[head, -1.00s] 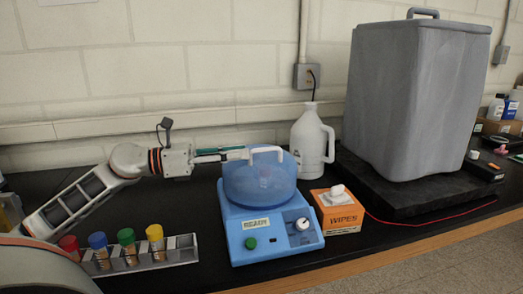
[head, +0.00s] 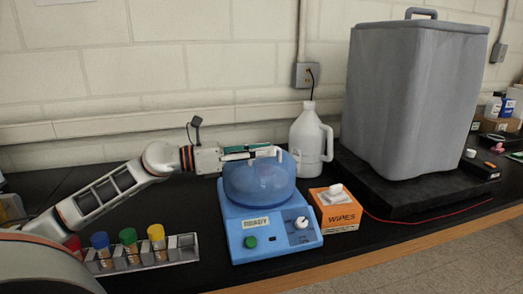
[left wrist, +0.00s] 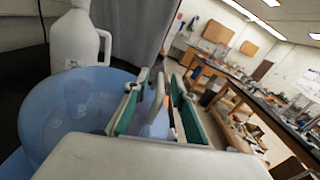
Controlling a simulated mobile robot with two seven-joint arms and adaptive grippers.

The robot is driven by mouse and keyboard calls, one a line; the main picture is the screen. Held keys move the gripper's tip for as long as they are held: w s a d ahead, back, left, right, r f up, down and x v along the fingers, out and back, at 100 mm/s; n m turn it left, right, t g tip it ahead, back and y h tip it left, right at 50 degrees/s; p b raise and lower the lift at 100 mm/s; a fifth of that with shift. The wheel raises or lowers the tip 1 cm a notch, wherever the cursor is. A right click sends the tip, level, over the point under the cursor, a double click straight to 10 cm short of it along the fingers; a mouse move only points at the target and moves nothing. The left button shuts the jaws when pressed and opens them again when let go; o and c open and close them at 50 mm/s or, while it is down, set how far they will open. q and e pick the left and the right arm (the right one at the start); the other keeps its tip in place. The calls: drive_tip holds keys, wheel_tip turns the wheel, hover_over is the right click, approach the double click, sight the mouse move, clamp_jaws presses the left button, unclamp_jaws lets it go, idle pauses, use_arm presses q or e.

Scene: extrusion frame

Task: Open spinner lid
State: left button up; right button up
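The spinner (head: 268,225) is a blue machine with a green button, a white knob and a "READY" label. Its translucent blue domed lid (head: 259,180) is down on the base and also fills the lower left of the left wrist view (left wrist: 70,110). A white handle (head: 278,152) stands on the lid. My left gripper (head: 255,152) is at the handle, coming in from the left. In the left wrist view its green-padded fingers stand apart, with the handle (left wrist: 157,95) between them and gaps beside it. My right gripper is not in view.
A rack (head: 150,257) of capped tubes stands left of the spinner, below my left arm. A wipes box (head: 338,213) is close on its right. A white jug (head: 308,140) stands behind, and a large grey bin (head: 410,100) is at the right.

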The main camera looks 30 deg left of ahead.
use_arm(q)
drive_tip(key=shift+c, duration=0.4)
clamp_jaws()
